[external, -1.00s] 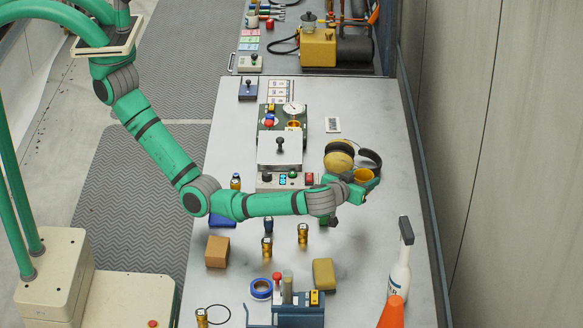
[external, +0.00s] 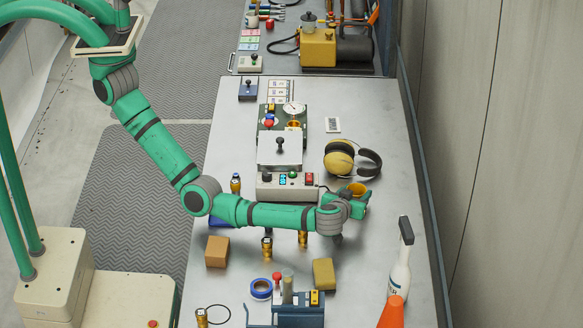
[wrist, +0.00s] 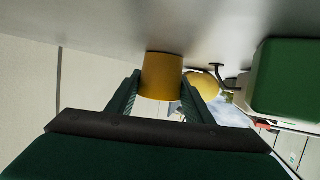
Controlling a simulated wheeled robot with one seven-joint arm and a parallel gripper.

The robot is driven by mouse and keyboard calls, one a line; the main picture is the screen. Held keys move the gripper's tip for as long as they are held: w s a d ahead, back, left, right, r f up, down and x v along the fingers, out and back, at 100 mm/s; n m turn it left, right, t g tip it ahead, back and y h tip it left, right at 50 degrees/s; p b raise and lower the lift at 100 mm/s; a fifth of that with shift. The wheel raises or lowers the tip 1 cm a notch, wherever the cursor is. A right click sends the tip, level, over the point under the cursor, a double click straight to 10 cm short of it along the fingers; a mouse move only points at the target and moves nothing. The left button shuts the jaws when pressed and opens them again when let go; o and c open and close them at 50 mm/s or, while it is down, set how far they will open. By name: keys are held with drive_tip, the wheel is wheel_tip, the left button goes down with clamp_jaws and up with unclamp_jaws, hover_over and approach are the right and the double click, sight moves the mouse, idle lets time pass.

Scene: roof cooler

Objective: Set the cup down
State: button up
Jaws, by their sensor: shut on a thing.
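The cup is a small yellow-orange one; its rim and inside (external: 357,187) show in the external view. In the wrist view the cup (wrist: 162,72) stands between the two fingers. My gripper (external: 358,200) is shut on the cup, and the fingers also show on either side of it in the wrist view (wrist: 163,98). It holds the cup over the right part of the grey table (external: 365,235), in front of the earmuffs. I cannot tell whether the cup's base touches the table. My gripper hides part of the cup's side.
Yellow and black earmuffs (external: 341,160) lie just behind the cup. A control box (external: 283,185) stands to the left. Bare table lies between the cup and the bottle.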

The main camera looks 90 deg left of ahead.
drive_tip(key=o, duration=1)
drive_tip(key=shift+f, duration=0.1)
drive_tip(key=shift+s+d+r, duration=0.1)
drive_tip(key=shift+d+r, duration=0.15)
drive_tip(key=shift+d, duration=0.05)
drive_tip(key=v, duration=1.1)
drive_tip(key=shift+s+d, duration=0.15)
drive_tip(key=shift+d, duration=0.05)
